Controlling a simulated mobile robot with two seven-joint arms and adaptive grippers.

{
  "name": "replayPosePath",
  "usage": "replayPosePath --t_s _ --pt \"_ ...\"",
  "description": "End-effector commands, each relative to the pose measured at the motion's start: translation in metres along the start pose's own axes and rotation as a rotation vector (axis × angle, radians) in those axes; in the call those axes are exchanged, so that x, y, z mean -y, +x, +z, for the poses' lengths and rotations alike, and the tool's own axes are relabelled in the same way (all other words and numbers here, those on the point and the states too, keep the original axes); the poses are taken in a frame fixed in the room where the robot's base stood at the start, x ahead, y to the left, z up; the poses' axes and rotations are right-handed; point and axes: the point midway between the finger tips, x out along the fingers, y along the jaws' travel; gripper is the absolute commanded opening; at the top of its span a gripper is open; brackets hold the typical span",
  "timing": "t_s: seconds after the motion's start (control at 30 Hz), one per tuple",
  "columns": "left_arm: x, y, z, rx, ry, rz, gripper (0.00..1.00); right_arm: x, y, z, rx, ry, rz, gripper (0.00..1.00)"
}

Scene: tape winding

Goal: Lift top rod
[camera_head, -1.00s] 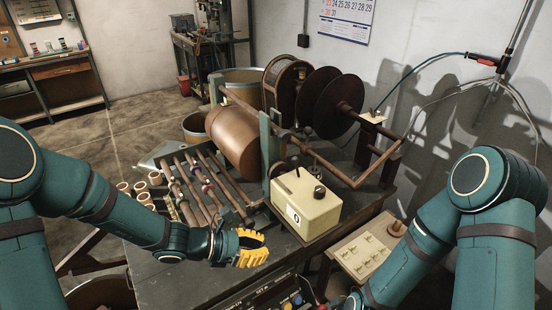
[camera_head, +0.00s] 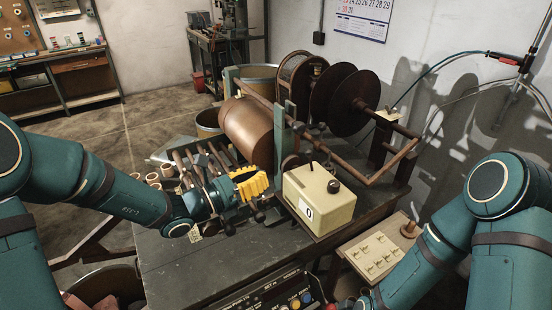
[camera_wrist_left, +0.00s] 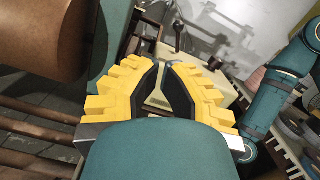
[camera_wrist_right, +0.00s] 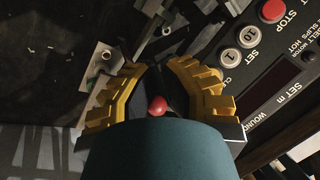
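A long rod (camera_head: 322,146) runs along the winding machine past the green post. Several thinner rods (camera_head: 183,165) lie side by side left of the copper drum (camera_head: 247,129); I cannot tell which one the task calls the top rod. My left gripper (camera_head: 256,186) is in front of the drum, over the rods' near ends, and hides part of them. Its yellow fingers (camera_wrist_left: 160,68) are apart and empty. In the right wrist view, my right gripper (camera_wrist_right: 160,68) is parted over a control panel, with a red knob (camera_wrist_right: 157,105) between its fingers; contact is unclear.
A cream counter box (camera_head: 319,200) with a dark knob stands just right of my left gripper. Large dark discs (camera_head: 354,103) are at the back. A small board (camera_head: 376,257) with several clips is at the right. The bench's front left top (camera_head: 190,272) is clear.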

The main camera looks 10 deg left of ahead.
Motion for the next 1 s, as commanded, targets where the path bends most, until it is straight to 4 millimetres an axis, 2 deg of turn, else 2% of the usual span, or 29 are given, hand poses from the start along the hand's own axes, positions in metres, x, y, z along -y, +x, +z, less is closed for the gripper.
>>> replayPosePath --t_s 0.5,0.7,1.0 --pt "0.001 0.094 -0.002 -0.001 0.0 -0.004 0.0 -0.005 0.013 -0.001 -0.006 -0.001 0.0 0.0" --pt "0.001 0.101 0.027 0.001 0.002 -0.001 0.0 -0.004 0.011 -0.002 -0.006 -0.001 0.0 0.0" --pt "0.001 0.103 0.038 -0.002 0.0 -0.001 0.0 -0.004 0.011 -0.001 -0.006 -0.001 0.0 0.0"
